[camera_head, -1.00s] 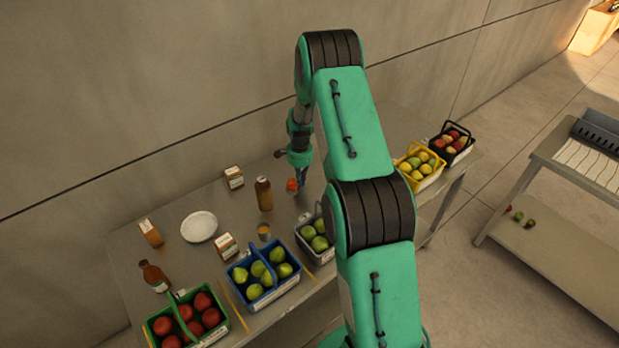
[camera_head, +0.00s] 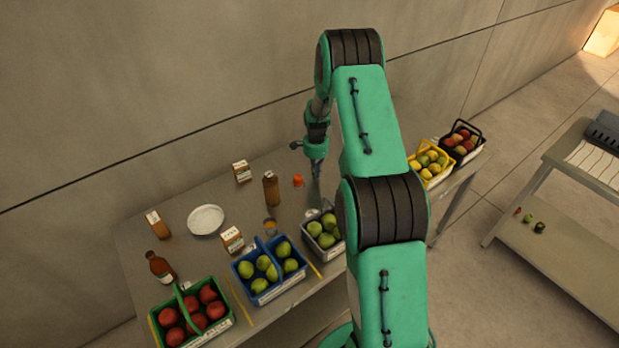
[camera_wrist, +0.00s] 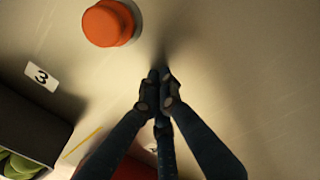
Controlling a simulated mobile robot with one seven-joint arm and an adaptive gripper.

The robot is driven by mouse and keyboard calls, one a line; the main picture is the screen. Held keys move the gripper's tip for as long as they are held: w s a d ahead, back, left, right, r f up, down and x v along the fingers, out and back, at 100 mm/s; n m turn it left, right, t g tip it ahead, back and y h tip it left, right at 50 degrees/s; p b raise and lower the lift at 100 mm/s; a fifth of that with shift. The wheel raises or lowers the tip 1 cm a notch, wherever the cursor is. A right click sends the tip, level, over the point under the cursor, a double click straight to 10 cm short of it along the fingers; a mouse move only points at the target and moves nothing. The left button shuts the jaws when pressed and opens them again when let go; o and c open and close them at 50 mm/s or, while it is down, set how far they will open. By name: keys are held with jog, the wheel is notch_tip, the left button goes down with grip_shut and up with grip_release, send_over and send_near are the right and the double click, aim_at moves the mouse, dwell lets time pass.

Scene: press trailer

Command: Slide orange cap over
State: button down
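The orange cap (camera_head: 298,180) stands on the metal table, to the right of a brown bottle (camera_head: 271,188). In the wrist view the orange cap (camera_wrist: 108,24) is at the top, left of centre, on the bare tabletop. My gripper (camera_head: 316,180) points down at the table just right of the cap. In the wrist view my gripper (camera_wrist: 159,76) has its fingertips together with nothing visible between them. The tips are apart from the cap, with a gap of bare table between. A dark shadow lies by the tips.
A grey basket of green fruit (camera_head: 322,232) stands in front of the cap, and a blue basket (camera_head: 268,272) is further left. A small cup (camera_head: 270,227) and a carton (camera_head: 232,239) stand nearby. A number 3 label (camera_wrist: 41,75) lies on the table. A plate (camera_head: 206,220) is left.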

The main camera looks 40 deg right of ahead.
notch_tip(320, 180, up, 10)
dwell(0.5)
jog(key=shift+a+r, duration=0.1)
jog(key=shift+a, duration=0.1)
jog(key=s+a+r+n+t+b, duration=0.15)
jog(key=s+a+r+n, duration=0.35)
jog(key=a+r, duration=0.7)
jog(key=s+a+r+n+t+b, duration=0.15)
jog(key=s+a+r+n, duration=0.25)
jog(key=s+a+r, duration=0.8)
jog(key=s+a+r+n+t+b, duration=0.1)
jog(key=s+a+n, duration=0.3)
jog(key=s, duration=0.7)
jog(key=s+a+r+n+t+b, duration=0.1)
jog(key=s+a+r+n+b, duration=0.2)
jog(key=s+a, duration=0.6)
jog(key=shift+s+r+n+t, duration=0.3)
jog(key=shift+s+r+n, duration=0.3)
jog(key=shift+s+n, duration=0.65)
jog(key=shift+s+m, duration=0.2)
jog(key=shift+m, duration=0.05)
dwell(1.0)
